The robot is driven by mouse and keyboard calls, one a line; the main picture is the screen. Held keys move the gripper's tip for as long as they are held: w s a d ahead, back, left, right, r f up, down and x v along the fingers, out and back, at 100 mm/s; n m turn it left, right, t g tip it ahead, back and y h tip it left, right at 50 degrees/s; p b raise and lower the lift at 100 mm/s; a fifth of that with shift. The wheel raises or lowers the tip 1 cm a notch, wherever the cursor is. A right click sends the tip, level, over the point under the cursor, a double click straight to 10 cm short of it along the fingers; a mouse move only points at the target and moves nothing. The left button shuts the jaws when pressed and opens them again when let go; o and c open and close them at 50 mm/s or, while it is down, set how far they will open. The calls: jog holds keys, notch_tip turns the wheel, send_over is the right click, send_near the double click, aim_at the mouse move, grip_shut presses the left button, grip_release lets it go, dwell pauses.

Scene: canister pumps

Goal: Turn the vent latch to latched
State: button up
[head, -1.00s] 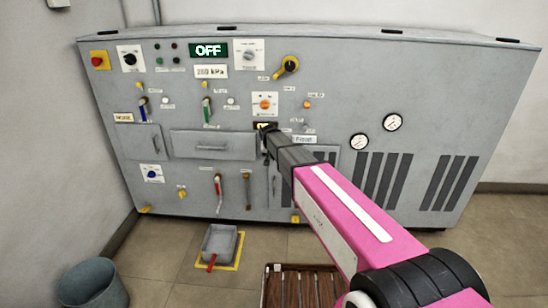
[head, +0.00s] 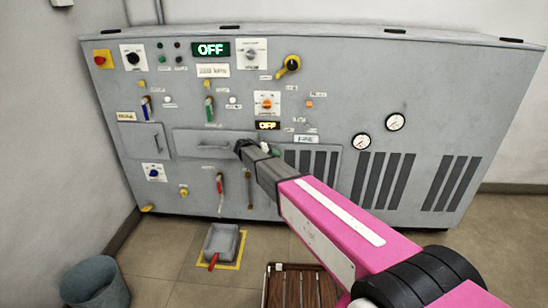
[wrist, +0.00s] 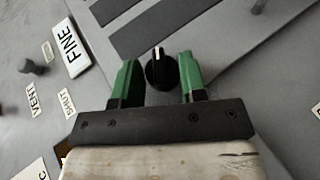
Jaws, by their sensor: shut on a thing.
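The vent latch looks to be the round black knob (wrist: 160,72) with a white mark, beside a slotted panel in the wrist view. Its mark points toward the top of that picture. My gripper (wrist: 157,62) has one green finger on each side of the knob and is shut on it. In the head view my gripper (head: 252,152) is at the front of the grey cabinet (head: 440,95), left of the slotted door, and my arm hides the knob there. I cannot read any latched marking.
In the wrist view a FINE plate (wrist: 72,46) and a small dark knob (wrist: 33,67) near VENT and SHUT labels lie to the left. A drawer (head: 205,143) is beside my gripper in the head view. A grey tray (head: 222,240) and slatted crate (head: 272,290) are on the floor.

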jog(key=n+h, duration=0.1)
jog(key=h, duration=0.1)
jog(key=f+t+h, duration=0.1)
jog(key=h, duration=0.2)
jog(key=shift+a+n, duration=0.15)
jog(key=shift+n, duration=0.25)
jog(key=shift+t+h, duration=0.3)
jog(key=o, duration=0.9)
jog(key=v, duration=1)
jog(key=shift+s+a+r, duration=0.1)
jog(key=shift+a, duration=0.3)
jog(key=shift+d, duration=0.1)
